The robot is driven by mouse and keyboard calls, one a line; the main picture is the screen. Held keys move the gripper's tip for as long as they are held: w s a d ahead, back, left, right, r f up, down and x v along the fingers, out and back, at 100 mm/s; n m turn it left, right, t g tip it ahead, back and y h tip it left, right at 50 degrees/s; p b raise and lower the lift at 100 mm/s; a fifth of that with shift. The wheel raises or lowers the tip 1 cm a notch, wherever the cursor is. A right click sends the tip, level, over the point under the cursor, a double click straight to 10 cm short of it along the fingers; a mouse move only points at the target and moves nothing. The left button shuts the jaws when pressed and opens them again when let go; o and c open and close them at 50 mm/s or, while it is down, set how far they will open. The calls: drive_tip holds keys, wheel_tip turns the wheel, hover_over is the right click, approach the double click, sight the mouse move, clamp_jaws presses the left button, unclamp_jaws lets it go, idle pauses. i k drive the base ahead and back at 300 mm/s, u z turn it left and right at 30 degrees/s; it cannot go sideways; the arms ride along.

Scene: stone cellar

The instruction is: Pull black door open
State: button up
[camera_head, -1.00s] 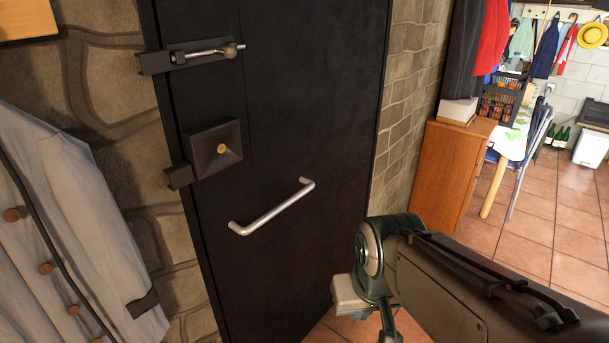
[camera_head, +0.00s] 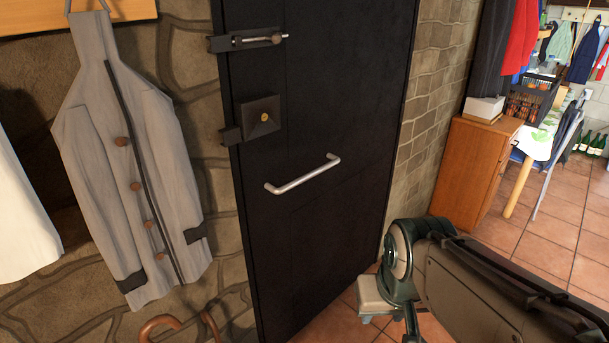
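The black door (camera_head: 345,110) stands in the middle of the view, set in a stone wall. It carries a silver bar handle (camera_head: 303,176), tilted up to the right. Above the handle are a square lock box (camera_head: 259,118) with a brass keyhole and a sliding bolt (camera_head: 257,40) near the door's left edge. Whether the door is fully closed I cannot tell. My arm enters from the lower right, and its visible part is right of and below the handle, apart from it. My gripper's fingers cannot be made out.
A grey coat (camera_head: 133,165) hangs left of the door, with curved brown handles (camera_head: 165,325) below it. A wooden cabinet (camera_head: 474,170) stands to the right with a white box (camera_head: 484,108) on top. Tiled floor (camera_head: 545,235) lies open at the right.

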sight(315, 174)
drive_tip(key=u, duration=0.25)
drive_tip(key=i, duration=0.55)
drive_tip(key=z, duration=1.1)
